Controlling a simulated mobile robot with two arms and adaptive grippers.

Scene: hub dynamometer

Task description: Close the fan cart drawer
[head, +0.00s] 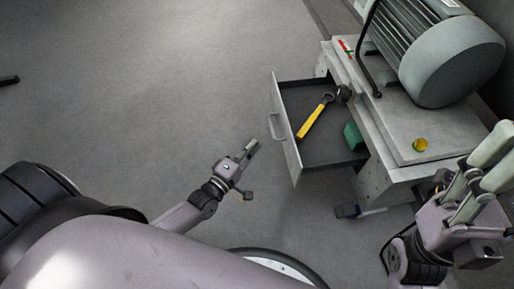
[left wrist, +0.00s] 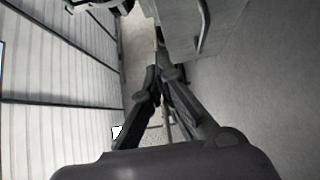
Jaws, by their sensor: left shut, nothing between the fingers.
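The fan cart (head: 372,182) stands at the right in the head view, with its drawer (head: 286,130) pulled out to the left. The grey drawer front has a bar handle (head: 274,127). My left gripper (head: 252,147) is shut and empty, just left of the drawer front, with a small gap seen from above. In the left wrist view its fingers (left wrist: 160,72) meet in the middle, and a grey panel with a handle, apparently the drawer front (left wrist: 185,28), is above them. My right gripper (head: 496,160) is by the cart's near right side; its finger gap is unclear.
In the drawer lie a yellow-handled tool (head: 314,117) and a green box (head: 353,136). A large grey motor (head: 450,60) and a small yellow round piece (head: 420,144) are on the cart top. The floor (head: 170,90) left of the drawer is clear.

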